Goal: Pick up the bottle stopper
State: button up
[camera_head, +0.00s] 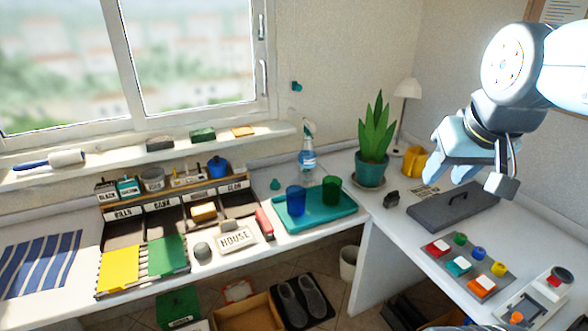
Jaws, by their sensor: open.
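A small teal piece (275,184), rounded with a narrower top, stands on the white desk behind the tray's left end. It looks like the bottle stopper, but it is too small to be sure. A clear spray bottle with blue liquid (307,160) stands to its right, against the wall.
A teal tray (330,215) holds a blue cup (296,201) and a green cup (331,189). A potted plant (373,150) stands in the corner. A dark case (453,207) and colored blocks lie on the right desk. A labelled organizer (125,232) fills the left.

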aim_at(274, 185)
jog(key=u, duration=0.1)
jog(key=i, duration=1.2)
jog(key=u, duration=0.65)
jog(key=k, duration=0.45)
jog(key=u, duration=0.25)
jog(key=i, duration=0.5)
jog(key=z, duration=0.1)
